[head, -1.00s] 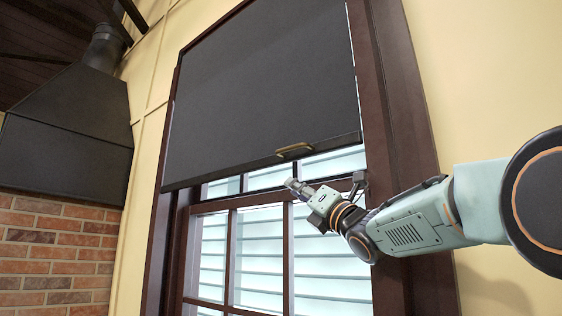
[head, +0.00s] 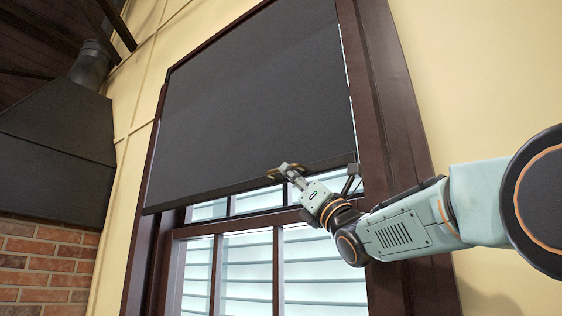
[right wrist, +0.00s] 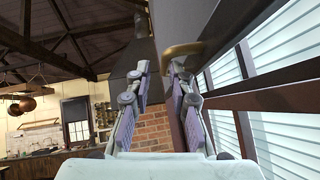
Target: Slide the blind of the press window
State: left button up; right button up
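The dark grey blind (head: 250,95) covers the upper part of the window, with its bottom bar slanting across the picture. A small brass handle (head: 274,174) sits on that bar. My right gripper (head: 287,168) is at the handle and partly covers it in the head view. In the right wrist view its two fingers (right wrist: 159,72) stand apart with nothing clearly held between them. The handle (right wrist: 182,49) shows there beside the tip of the right-hand finger; I cannot tell whether they touch. My left gripper is not in view.
The dark wooden window frame (head: 385,120) runs close beside my right arm. Below the blind are panes with pale slats (head: 245,262) behind them. A dark hood (head: 55,150) over brickwork (head: 45,262) stands at the left.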

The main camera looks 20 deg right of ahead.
aim_at(277, 170)
jog(key=w+a, duration=0.1)
jog(key=w, duration=0.1)
jog(key=w+r+p, duration=0.1)
jog(key=w, duration=0.1)
jog(key=w+a+r+p, duration=0.1)
jog(key=w, duration=0.1)
jog(key=shift+a, duration=0.3)
jog(key=shift+r+p, duration=0.1)
jog(key=shift+p, duration=0.25)
jog(key=shift+s+d+r, duration=0.2)
jog(key=shift+s+r, duration=0.1)
jog(key=shift+s, duration=0.3)
jog(key=shift+s+d+r, duration=0.15)
jog(key=shift+s+r, duration=0.1)
jog(key=shift+s, duration=0.3)
jog(key=shift+w+a+f, duration=0.15)
jog(key=shift+w+f, duration=0.05)
jog(key=shift+w, duration=0.25)
jog(key=shift+w+a+f, duration=0.15)
jog(key=shift+w, duration=0.3)
jog(key=shift+c, duration=1.8)
jog(key=shift+s+r, duration=0.1)
jog(key=shift+s, duration=0.2)
grip_shut()
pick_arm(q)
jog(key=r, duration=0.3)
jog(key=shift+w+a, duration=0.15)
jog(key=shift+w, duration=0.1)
pick_arm(e)
jog(key=shift+r, duration=0.1)
